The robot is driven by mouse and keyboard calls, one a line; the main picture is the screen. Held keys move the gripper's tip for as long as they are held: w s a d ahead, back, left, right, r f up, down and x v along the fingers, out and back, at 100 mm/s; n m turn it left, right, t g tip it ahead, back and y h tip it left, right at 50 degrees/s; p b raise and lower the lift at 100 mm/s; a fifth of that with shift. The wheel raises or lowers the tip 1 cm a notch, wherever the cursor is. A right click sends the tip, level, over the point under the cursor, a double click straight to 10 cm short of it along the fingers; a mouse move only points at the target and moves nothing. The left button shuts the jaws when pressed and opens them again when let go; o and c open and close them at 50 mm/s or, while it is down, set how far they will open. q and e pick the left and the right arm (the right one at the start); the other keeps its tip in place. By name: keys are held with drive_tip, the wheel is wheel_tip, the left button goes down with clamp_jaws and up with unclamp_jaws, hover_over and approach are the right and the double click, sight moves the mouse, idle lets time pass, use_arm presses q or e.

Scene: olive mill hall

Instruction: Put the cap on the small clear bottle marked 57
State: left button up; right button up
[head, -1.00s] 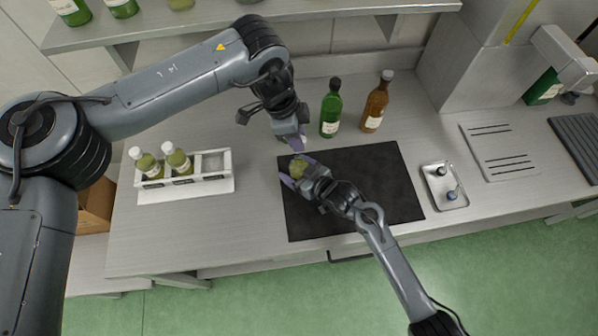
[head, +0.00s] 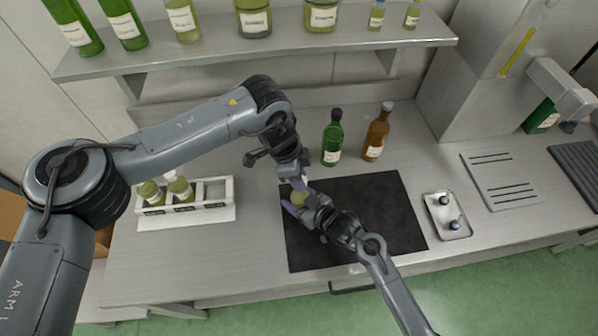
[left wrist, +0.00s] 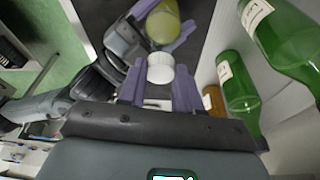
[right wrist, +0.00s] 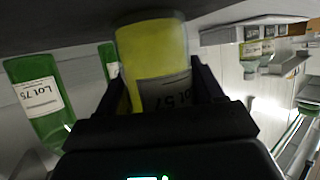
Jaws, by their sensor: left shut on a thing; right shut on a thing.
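The small bottle (right wrist: 158,50) holds yellow-green liquid and bears a label reading Lot 57, upside down in the right wrist view. My right gripper (head: 299,206) is shut around its body and holds it over the left part of the dark mat (head: 365,225). My left gripper (head: 297,181) is just above the bottle, shut on a white cap (left wrist: 160,68). In the left wrist view the cap is close in front of the bottle (left wrist: 162,26), roughly in line with it. I cannot tell whether they touch. In the head view the fingers mostly hide the cap.
A green bottle (head: 332,140) and a brown bottle (head: 376,135) stand behind the mat. A metal tray (head: 447,226) with small stoppers lies right. A shelf (head: 290,53) with several bottles spans the back.

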sight(301, 199)
use_arm(q)
drive_tip(key=shift+f, duration=0.1)
idle(0.5)
drive_tip(key=shift+f, duration=0.85)
drive_tip(key=shift+f, duration=0.55)
drive_tip(key=m+g, duration=0.1)
drive_tip(key=m, duration=0.3)
drive_tip(key=shift+w+f, duration=0.1)
drive_tip(key=m, duration=0.3)
drive_tip(key=shift+d+f+m+g+y, duration=0.1)
drive_tip(key=shift+m+g+y, duration=0.3)
drive_tip(key=m+y, duration=0.1)
drive_tip(key=m, duration=0.4)
drive_tip(key=shift+w+d+m+g, duration=0.1)
drive_tip(key=shift+m+g, duration=0.3)
